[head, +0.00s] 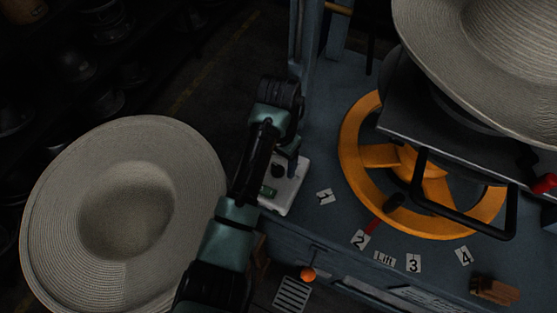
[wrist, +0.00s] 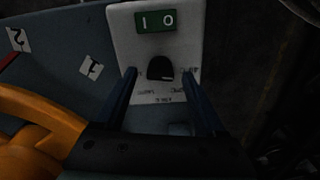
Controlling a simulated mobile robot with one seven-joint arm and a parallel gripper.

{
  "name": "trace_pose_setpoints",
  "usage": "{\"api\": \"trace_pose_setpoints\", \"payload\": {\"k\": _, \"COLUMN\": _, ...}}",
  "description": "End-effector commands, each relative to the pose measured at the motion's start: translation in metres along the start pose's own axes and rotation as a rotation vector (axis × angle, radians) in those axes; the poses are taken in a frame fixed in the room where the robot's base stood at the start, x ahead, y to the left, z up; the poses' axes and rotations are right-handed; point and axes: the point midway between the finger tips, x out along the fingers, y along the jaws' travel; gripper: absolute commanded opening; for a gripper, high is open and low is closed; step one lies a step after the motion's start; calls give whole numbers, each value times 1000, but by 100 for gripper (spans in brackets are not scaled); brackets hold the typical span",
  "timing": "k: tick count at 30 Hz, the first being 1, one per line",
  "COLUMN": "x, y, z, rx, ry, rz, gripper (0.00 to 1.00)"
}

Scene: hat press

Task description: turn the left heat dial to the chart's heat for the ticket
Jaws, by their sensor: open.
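The heat dial (wrist: 160,68) is a small black knob on a white panel (wrist: 120,35). The wrist view shows small temperature marks below it, too blurred to read surely. In the head view the dial (head: 278,171) shows on the white panel (head: 290,196), partly covered by my arm. My gripper (wrist: 163,74) is open, with one finger to each side of the dial. I cannot tell whether either finger touches it. A green I/O switch (wrist: 155,21) sits on the same panel. No readable ticket or heat chart shows.
An orange wheel (head: 353,170) and number plates such as the 2 plate (head: 360,240) lie right of the panel. A black handle frame (head: 465,224) juts out there. One wide hat (head: 60,220) is at left, another hat (head: 500,60) at upper right. An orange-knobbed lever (head: 308,274) is in front.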

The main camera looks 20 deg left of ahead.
Motion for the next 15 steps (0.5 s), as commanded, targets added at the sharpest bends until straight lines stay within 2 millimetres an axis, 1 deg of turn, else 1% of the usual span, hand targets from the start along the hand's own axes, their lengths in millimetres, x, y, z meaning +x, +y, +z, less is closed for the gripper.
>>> {"api": "trace_pose_setpoints", "payload": {"k": 8, "x": 2, "y": 0, "z": 0, "rx": 0, "ry": 0, "rz": 0, "gripper": 72}}
{"api": "trace_pose_setpoints", "payload": {"k": 11, "x": 2, "y": 0, "z": 0, "rx": 0, "ry": 0, "rz": 0, "gripper": 56}}
{"api": "trace_pose_setpoints", "payload": {"k": 15, "x": 2, "y": 0, "z": 0, "rx": 0, "ry": 0, "rz": 0, "gripper": 31}}
